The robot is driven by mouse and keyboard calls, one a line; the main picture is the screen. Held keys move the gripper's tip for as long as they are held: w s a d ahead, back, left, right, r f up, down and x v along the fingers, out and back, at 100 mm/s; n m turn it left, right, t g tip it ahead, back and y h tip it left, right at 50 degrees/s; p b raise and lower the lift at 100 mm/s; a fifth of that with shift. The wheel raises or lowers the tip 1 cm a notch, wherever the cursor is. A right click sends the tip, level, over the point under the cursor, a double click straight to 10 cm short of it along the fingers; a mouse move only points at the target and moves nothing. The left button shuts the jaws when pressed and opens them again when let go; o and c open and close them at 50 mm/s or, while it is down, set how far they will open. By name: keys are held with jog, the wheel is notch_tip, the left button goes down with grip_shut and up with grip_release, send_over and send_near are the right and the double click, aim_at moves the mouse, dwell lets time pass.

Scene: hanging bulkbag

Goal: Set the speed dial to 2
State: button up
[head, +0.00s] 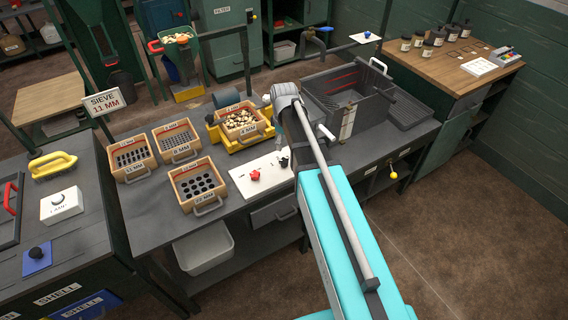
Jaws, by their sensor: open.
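A white control panel (262,174) lies on the dark bench in the middle of the head view. A red knob (255,175) stands on its left part. A small dark part (284,162) shows at its right edge, close to my arm; I cannot tell whether it is the speed dial or a fingertip. The dial's numbers are too small to read. My gripper (282,148) points down over the panel's right side and is open, mostly hidden by my arm. I cannot tell whether it touches anything.
Several wooden sieve trays (198,184) stand left of the panel. A sieve with pale pieces (240,120) sits in a yellow machine behind it. A dark open bin (345,90) stands to the right. The bench front by the panel is clear.

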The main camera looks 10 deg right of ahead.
aim_at(284, 160)
jog(key=shift+f+b, duration=4.4)
jog(key=shift+f, duration=0.3)
jog(key=shift+c, duration=0.3)
jog(key=c, duration=1.1)
